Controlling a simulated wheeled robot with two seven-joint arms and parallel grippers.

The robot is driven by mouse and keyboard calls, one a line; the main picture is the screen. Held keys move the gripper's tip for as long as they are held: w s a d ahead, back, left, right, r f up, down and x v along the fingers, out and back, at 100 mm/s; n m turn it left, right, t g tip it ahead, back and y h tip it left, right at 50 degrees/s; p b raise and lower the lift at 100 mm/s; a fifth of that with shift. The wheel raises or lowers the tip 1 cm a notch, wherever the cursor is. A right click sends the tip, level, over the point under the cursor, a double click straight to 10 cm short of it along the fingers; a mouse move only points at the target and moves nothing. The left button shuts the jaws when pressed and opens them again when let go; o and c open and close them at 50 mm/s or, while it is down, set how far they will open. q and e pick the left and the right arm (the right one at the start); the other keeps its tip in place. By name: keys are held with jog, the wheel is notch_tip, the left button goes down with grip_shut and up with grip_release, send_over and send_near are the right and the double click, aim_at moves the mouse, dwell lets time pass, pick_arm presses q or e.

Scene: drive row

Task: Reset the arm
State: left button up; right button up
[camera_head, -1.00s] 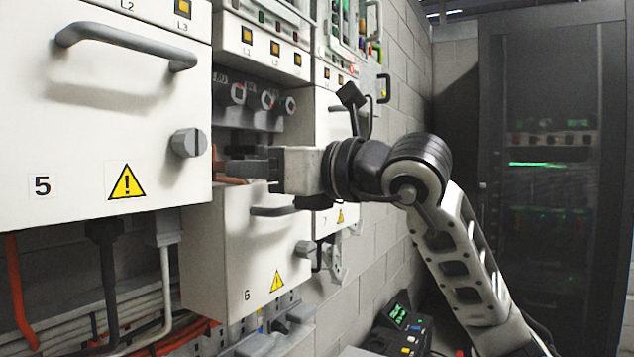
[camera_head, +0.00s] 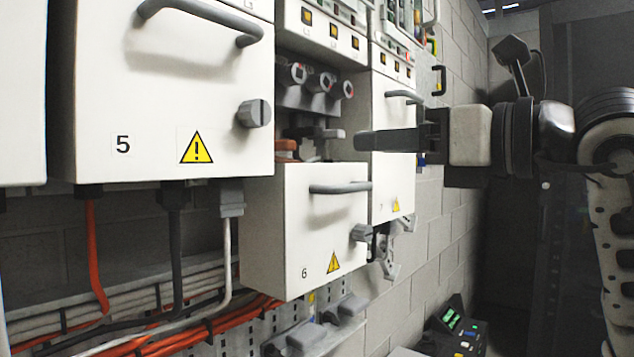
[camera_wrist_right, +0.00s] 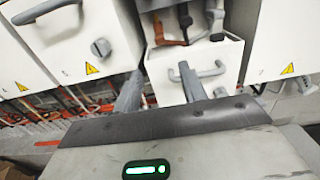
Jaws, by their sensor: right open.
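My right arm comes in from the right in the head view, with its gripper (camera_head: 388,141) held level in front of the panel row. In the right wrist view the two fingers of the right gripper (camera_wrist_right: 162,92) stand apart with nothing between them. Drawer 6 (camera_head: 290,240), a white unit with a grey handle (camera_head: 340,188), stands pulled out below and left of the gripper, apart from it. The wrist view also shows this drawer (camera_wrist_right: 215,60) beyond the fingers. My left gripper is not in view.
Drawer 5 (camera_head: 160,110) is shut at the left, with a knob (camera_head: 254,113). Drawer 7 (camera_head: 393,110) is behind the gripper. Orange and grey cables (camera_head: 150,310) run below. A device with a green screen (camera_head: 455,325) sits low at the right. A dark cabinet stands behind the arm.

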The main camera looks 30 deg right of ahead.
jog(key=w+a+f+g+y+p, duration=0.1)
jog(key=w+a+f+g+y, duration=0.3)
jog(key=a+f+g+y, duration=0.65)
jog(key=w+f+m+t+h+p, duration=0.15)
jog(key=f+m+t+h, duration=0.45)
jog(key=f+m, duration=0.75)
jog(key=w+f+m+t+h, duration=0.35)
jog(key=f+m+t, duration=0.6)
jog(key=m, duration=0.65)
jog(key=s+a+f+m+g+h, duration=0.1)
jog(key=s+f+m+g, duration=0.1)
jog(key=s+f, duration=0.3)
jog(key=s+a+f+m+g+h, duration=0.1)
jog(key=s+a+f+m+g, duration=0.1)
jog(key=f, duration=0.9)
jog(key=s+a+f+m+g+h+p, duration=0.1)
jog(key=s+a+f+m+g, duration=0.1)
jog(key=s+f+m+g, duration=0.2)
jog(key=s+f+g, duration=0.3)
jog(key=f, duration=0.1)
jog(key=shift+s, duration=0.3)
